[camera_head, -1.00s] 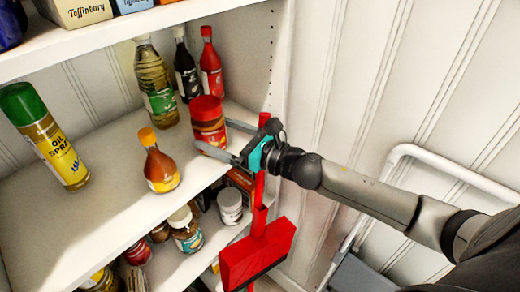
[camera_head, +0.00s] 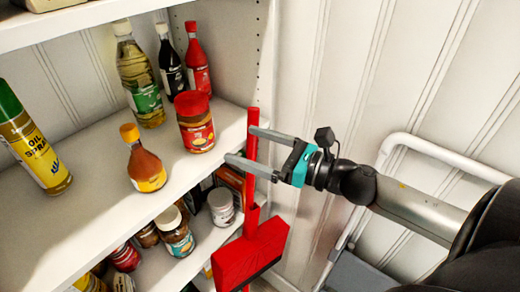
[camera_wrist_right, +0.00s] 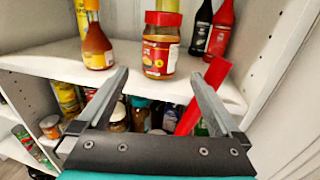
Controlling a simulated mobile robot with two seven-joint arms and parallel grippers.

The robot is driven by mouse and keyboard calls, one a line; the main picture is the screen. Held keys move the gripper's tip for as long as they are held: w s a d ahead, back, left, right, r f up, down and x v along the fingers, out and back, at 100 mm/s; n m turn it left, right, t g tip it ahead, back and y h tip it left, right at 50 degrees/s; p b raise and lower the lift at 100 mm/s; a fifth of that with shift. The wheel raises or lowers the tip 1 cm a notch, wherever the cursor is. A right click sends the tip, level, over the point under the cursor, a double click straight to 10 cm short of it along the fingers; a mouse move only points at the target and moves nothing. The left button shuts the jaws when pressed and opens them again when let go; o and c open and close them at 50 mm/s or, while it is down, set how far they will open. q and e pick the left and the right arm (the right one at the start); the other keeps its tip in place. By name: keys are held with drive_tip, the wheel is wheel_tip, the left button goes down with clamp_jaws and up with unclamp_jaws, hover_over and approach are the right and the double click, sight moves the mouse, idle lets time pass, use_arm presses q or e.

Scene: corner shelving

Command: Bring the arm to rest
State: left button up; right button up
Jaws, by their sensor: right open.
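My right gripper (camera_head: 248,146) is open and empty, just off the front edge of the shelf. Its fingers point left toward the shelf and appear close to a red broom or dustpan handle (camera_head: 251,125); I cannot tell whether they touch it. In the right wrist view the open fingers (camera_wrist_right: 158,88) point at the shelf edge below a red-lidded jar (camera_wrist_right: 159,50). That jar also shows on the shelf in the head view (camera_head: 195,130), clear of the fingers. My left gripper is not in view.
The white shelf (camera_head: 95,160) bears a sauce bottle (camera_head: 147,165), an oil spray can (camera_head: 38,145) and several tall bottles. Jars crowd the lower shelf. The broom's red head (camera_head: 250,255) hangs in front of the shelving. A white-railed step stool or cart (camera_head: 440,150) stands right.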

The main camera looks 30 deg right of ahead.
drive_tip(key=shift+v, duration=1)
